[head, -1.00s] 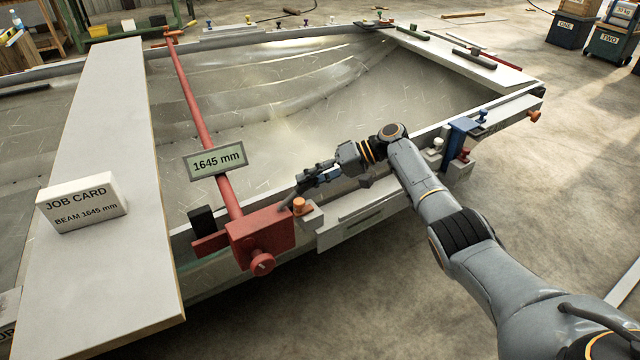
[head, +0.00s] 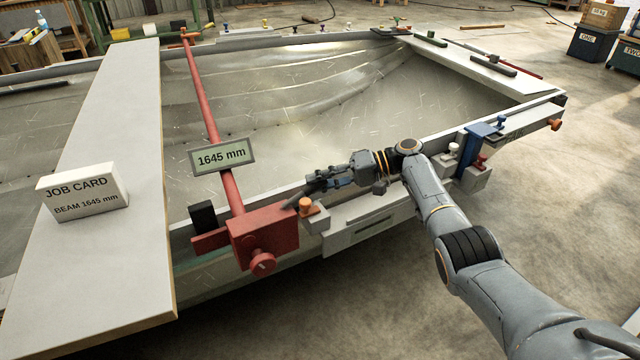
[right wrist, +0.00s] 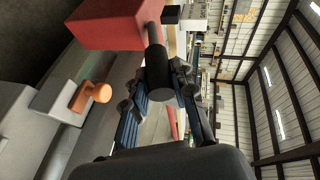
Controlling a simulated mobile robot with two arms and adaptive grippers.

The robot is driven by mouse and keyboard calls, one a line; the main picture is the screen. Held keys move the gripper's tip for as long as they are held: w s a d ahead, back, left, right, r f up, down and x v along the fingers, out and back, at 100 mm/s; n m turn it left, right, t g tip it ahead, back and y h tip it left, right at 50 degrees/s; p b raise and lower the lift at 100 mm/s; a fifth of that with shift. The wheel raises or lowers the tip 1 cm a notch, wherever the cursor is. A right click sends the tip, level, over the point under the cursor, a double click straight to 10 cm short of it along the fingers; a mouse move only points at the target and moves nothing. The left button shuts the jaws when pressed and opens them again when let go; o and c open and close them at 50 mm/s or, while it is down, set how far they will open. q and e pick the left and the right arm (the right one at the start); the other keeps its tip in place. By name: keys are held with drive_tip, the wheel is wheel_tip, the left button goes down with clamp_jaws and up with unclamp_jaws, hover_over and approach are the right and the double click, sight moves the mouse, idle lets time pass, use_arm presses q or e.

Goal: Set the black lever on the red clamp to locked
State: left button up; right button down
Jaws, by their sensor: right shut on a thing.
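The red clamp (head: 264,235) sits on the near edge of the hull, with a round red knob (head: 262,262) on its front. Its long red bar (head: 203,105) runs to the far edge. The black lever (right wrist: 158,75) sticks out from the side of the red block in the right wrist view. My right gripper (head: 312,187) is at the right side of the clamp, its fingers closed around the lever's thick black grip. In the head view the fingers mostly hide the lever. My left gripper is out of view.
A sign (head: 222,156) reading 1645 mm stands at the bar. A job card (head: 82,192) reading BEAM 1645 mm stands on the pale plank (head: 120,130) at left. An orange knob (head: 306,206) on a grey block is close below my gripper. A blue clamp (head: 478,150) is farther right.

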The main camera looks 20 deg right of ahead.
idle(0.4)
drive_tip(key=c, duration=1.1)
unclamp_jaws()
drive_tip(key=shift+f, duration=0.1)
drive_tip(key=v, duration=1.2)
drive_tip(key=shift+d, duration=0.1)
